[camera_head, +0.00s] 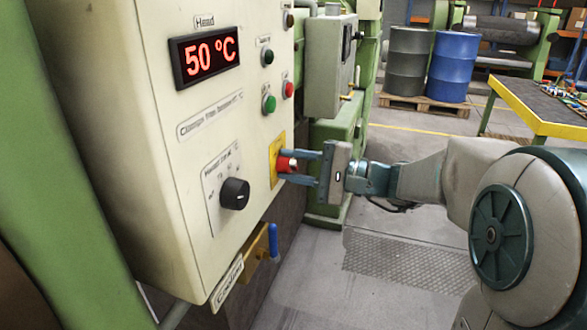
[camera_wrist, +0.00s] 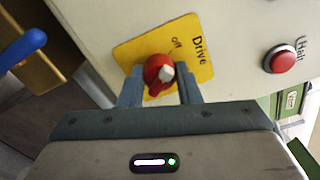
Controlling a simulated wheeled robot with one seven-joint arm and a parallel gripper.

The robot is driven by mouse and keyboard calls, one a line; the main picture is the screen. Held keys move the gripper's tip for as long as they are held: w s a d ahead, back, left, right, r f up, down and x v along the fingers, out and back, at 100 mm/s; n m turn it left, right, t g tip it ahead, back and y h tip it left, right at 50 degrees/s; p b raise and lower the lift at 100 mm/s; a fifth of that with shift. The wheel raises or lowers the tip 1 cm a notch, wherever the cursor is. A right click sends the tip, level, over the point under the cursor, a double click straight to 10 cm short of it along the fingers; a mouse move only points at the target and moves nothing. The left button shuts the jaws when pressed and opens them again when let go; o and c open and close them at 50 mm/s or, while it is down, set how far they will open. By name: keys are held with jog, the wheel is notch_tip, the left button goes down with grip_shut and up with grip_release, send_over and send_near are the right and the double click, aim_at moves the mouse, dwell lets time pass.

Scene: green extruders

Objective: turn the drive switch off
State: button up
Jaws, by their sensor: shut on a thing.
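The drive switch is a red rotary knob (camera_wrist: 158,73) with a pale pointer, on a yellow plate (camera_wrist: 195,60) marked "Drive" and "off". In the head view the red knob (camera_head: 284,164) sits on the lower right of the cream panel's front. My gripper (camera_head: 286,166) reaches it from the right, with its blue-grey fingers shut on the knob, one on each side. In the wrist view the fingers of my gripper (camera_wrist: 158,88) flank the knob. The fingers partly cover the yellow plate.
A black selector knob (camera_head: 234,193) is left of the switch, under a red "50 °C" display (camera_head: 209,54). Green (camera_head: 269,103) and red (camera_head: 288,89) buttons sit above. A blue-handled valve (camera_head: 273,240) is below. Drums (camera_head: 453,66) and a yellow-edged table (camera_head: 520,105) stand far behind.

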jog(key=o, duration=1)
jog(key=shift+c, duration=0.2)
jog(key=v, duration=1.3)
jog(key=shift+s+d, duration=0.15)
jog(key=shift+d, duration=0.2)
